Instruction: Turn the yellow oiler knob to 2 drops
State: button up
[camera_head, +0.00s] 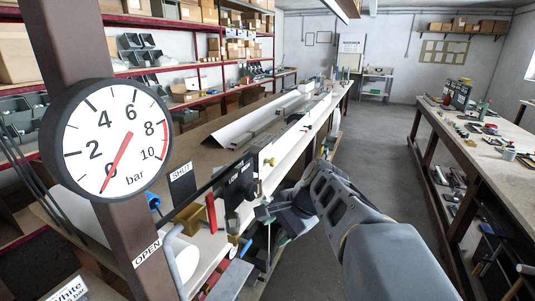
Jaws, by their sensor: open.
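My arm reaches in from the lower right, and my gripper (264,213) is at the front edge of the long bench, beside a dark machine head (238,183). The jaws are small and dark here, and the gap between them is hard to make out. Other yellow pieces are a block (189,217) beside a red lever (211,213) and a fitting (269,160) on the machine.
A round pressure gauge (105,140) on a brown post (80,45) fills the left foreground. SHUT (181,173) and OPEN (147,252) labels are near it. The long bench (215,122) runs backward. A cluttered bench (490,150) stands right, with clear floor (385,150) between.

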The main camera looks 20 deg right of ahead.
jog(key=w+d+r+m+t+y+p, duration=0.1)
jog(key=w+d+r+m+t+y, duration=0.25)
jog(key=d+r+m, duration=0.4)
jog(key=m+t+y+p, duration=0.1)
jog(key=m+t, duration=0.2)
jog(key=m, duration=0.3)
send_near(275, 162)
jog(key=p+x, duration=0.1)
jog(key=x, duration=0.8)
jog(key=shift+d, duration=0.1)
jog(key=shift+c, duration=0.5)
jog(key=c, duration=0.8)
jog(key=shift+f+n+b, duration=0.15)
jog(key=shift+n+b, duration=0.2)
jog(key=shift+b, duration=0.05)
